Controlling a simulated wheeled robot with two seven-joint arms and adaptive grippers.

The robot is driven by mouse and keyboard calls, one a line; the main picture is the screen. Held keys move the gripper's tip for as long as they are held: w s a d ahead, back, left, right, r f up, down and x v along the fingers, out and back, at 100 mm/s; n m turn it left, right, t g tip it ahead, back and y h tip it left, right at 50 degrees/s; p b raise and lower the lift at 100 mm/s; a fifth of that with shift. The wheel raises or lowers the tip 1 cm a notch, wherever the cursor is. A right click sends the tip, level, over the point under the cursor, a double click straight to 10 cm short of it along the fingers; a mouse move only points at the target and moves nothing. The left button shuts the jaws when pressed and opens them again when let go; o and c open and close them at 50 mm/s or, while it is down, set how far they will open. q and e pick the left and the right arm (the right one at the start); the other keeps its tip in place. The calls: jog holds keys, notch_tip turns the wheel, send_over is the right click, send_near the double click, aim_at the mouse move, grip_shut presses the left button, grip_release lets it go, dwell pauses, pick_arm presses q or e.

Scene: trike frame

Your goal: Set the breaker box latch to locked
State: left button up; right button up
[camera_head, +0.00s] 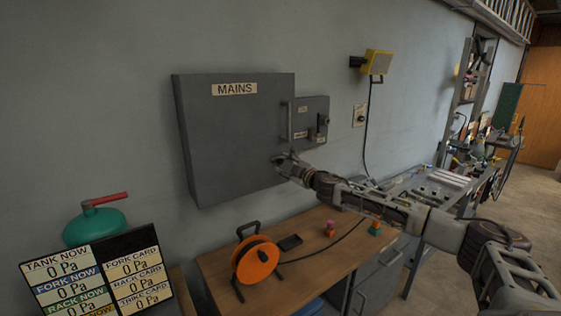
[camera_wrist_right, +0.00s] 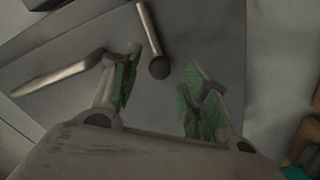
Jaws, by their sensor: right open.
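The breaker box is a grey wall cabinet (camera_head: 225,145) labelled MAINS, with its door closed or nearly so. A vertical bar handle (camera_head: 289,121) is near its right edge. My right gripper (camera_head: 281,161) is at the lower right of the door, below the handle. In the right wrist view, its green-padded fingers (camera_wrist_right: 163,80) are open. A short metal lever with a round end (camera_wrist_right: 151,40), apparently the latch, lies just beyond and between the fingertips. No grip on it shows. The bar handle (camera_wrist_right: 58,77) is to its left. In the head view the gripper hides the latch. My left gripper is out of view.
A smaller grey switch box (camera_head: 311,122) adjoins the cabinet on the right. Below is a wooden bench (camera_head: 215,268) with an orange cable reel (camera_head: 256,260). A yellow lamp (camera_head: 378,62) hangs on the wall. A pressure display board (camera_head: 97,275) and green tank (camera_head: 95,226) stand lower left.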

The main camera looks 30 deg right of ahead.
aim_at(282, 162)
jog(key=shift+w+a+p, duration=0.2)
jog(key=shift+w+p, duration=0.2)
jog(key=shift+w, duration=1.5)
grip_shut()
